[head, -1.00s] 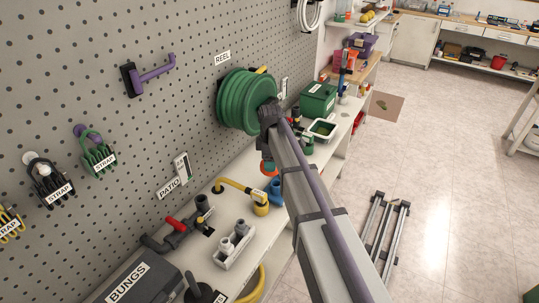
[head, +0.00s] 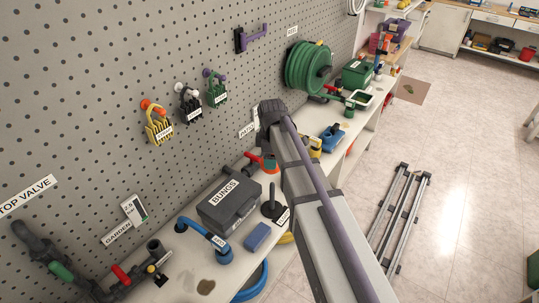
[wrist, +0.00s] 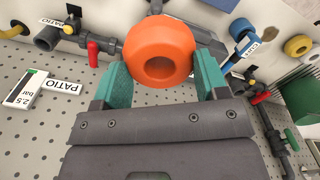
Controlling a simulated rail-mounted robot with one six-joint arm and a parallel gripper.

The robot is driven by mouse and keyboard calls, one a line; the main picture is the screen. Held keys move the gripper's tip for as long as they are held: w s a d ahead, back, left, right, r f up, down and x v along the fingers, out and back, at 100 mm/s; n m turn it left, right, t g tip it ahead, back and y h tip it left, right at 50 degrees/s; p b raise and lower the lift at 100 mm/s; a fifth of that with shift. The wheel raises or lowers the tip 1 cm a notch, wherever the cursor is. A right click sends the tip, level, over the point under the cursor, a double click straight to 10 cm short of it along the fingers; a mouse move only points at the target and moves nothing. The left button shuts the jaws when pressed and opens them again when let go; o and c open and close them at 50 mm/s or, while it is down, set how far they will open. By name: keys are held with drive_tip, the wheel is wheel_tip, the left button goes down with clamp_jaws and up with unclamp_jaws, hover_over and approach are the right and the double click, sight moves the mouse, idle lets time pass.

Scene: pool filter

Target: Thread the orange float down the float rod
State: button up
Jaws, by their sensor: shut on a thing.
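The orange float (wrist: 158,38) is a thick ring with a round hole, large in the wrist view. My gripper (wrist: 164,72) is shut on it, with a teal finger on each side. In the head view only a small orange part of the float shows beside my gripper (head: 269,163), which is mostly hidden by my arm. A thin dark upright rod on a round black base, seemingly the float rod (head: 271,196), stands on the bench below and nearer than my gripper. The float is apart from it. I cannot pick out this rod in the wrist view.
A dark grey BUNGS box (head: 228,208) stands left of the rod. A blue block (head: 258,237) and a blue hose fitting (head: 205,234) lie nearer. The green hose reel (head: 308,67) is farther away.

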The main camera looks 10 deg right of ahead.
drive_tip(key=b, duration=0.6)
hover_over(272, 183)
wheel_tip(272, 183, down, 6)
drive_tip(key=shift+d+r, duration=0.1)
drive_tip(key=shift+r, duration=0.05)
drive_tip(key=shift+f+b, duration=5.9)
drive_tip(key=shift+f, duration=0.15)
drive_tip(key=shift+r, duration=0.25)
drive_tip(key=shift+r+p, duration=0.45)
drive_tip(key=shift+p, duration=0.25)
